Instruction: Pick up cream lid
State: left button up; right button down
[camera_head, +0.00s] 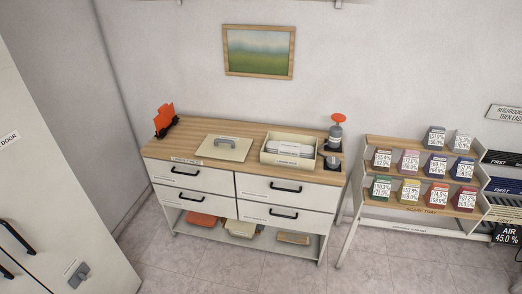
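The cream lid (222,148) is a flat square panel with a grey handle (226,142) on top. It lies flat on the wooden top of the white dresser (195,131), left of an open cream box (268,157). The box holds a stack of pale flat items (291,147). Neither of my grippers shows in the head view, so their state is hidden.
An orange object (164,119) stands at the dresser's back left corner. A tiered rack (409,190) with several coloured packets stands further right. A tall white door cabinet (50,190) is at left.

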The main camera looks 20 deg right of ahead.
aim_at(224, 148)
jog(key=u, duration=0.05)
jog(key=k, duration=0.5)
jog(key=z, duration=0.55)
jog(key=i, duration=0.85)
jog(key=u, duration=0.35)
jog(key=i, duration=1)
jog(key=u, duration=0.7)
